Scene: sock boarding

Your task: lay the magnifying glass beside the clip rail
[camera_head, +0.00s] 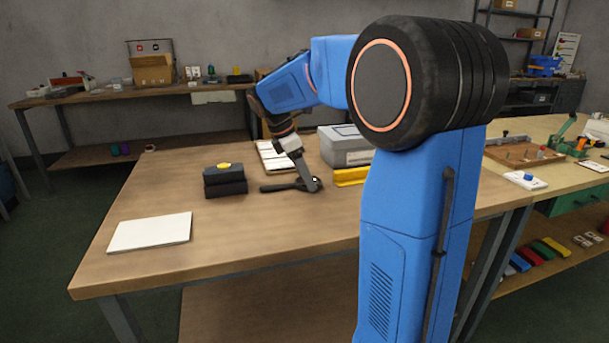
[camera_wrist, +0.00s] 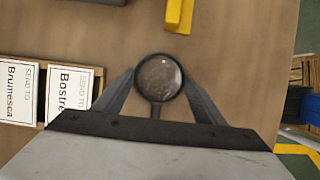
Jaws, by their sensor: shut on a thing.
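The magnifying glass has a round dark-rimmed lens (camera_wrist: 159,78) and a dark handle, seen in the head view (camera_head: 274,188) pointing left. My gripper (camera_head: 311,184) is low over the near table; its two fingers (camera_wrist: 158,82) are shut on the lens rim, one on each side. I cannot tell whether the glass touches the table. No part is clearly recognisable as the clip rail. A yellow bar (camera_head: 352,176) lies right of my gripper and shows in the wrist view (camera_wrist: 179,15). White lettered cards in a wooden holder (camera_head: 272,156) lie behind the gripper, also in the wrist view (camera_wrist: 69,91).
A grey lidded box (camera_head: 345,147) stands behind the yellow bar. Stacked black cases (camera_head: 225,182) with a yellow item on top stand left of the handle. A white board (camera_head: 150,232) lies at the front left. The table front between board and gripper is clear.

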